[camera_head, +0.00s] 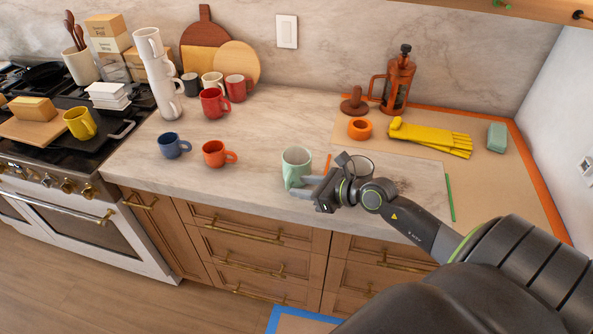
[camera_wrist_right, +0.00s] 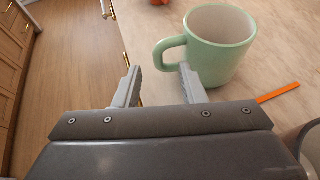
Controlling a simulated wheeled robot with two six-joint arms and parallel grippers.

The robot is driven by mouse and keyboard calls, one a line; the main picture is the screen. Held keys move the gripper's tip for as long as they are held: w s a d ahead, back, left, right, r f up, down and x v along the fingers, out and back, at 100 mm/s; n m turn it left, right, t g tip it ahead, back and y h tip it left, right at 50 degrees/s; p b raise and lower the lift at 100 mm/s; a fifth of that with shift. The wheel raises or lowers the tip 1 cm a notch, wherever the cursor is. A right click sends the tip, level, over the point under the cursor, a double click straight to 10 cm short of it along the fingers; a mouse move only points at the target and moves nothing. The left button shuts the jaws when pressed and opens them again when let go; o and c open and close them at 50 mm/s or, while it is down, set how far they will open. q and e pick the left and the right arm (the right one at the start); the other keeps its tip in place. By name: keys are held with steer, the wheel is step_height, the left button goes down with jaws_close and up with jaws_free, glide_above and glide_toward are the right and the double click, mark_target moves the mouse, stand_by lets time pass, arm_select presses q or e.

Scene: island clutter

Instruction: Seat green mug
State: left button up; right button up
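A pale green mug (camera_head: 296,165) stands upright near the front edge of the marble counter. In the right wrist view the mug (camera_wrist_right: 220,48) shows its handle pointing left, toward the gap between my fingers. My right gripper (camera_head: 308,188) is beside the mug at its front right. In the wrist view the gripper (camera_wrist_right: 160,85) is open, one finger left of the handle and the other near the mug's lower wall. Whether that finger touches the mug I cannot tell. My left gripper is not in view.
An orange mug (camera_head: 214,153) and a blue mug (camera_head: 173,146) stand left of the green mug. White mugs are stacked (camera_head: 161,80) farther back. A thin orange strip (camera_wrist_right: 278,92) lies nearby. Yellow gloves (camera_head: 430,138) lie at right.

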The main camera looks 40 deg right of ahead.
mark_target(294, 173)
steer(key=x, duration=0.4)
steer(key=shift+a+r+p, duration=0.15)
steer(key=shift+p, duration=0.2)
jaws_close()
steer(key=shift+r, duration=0.1)
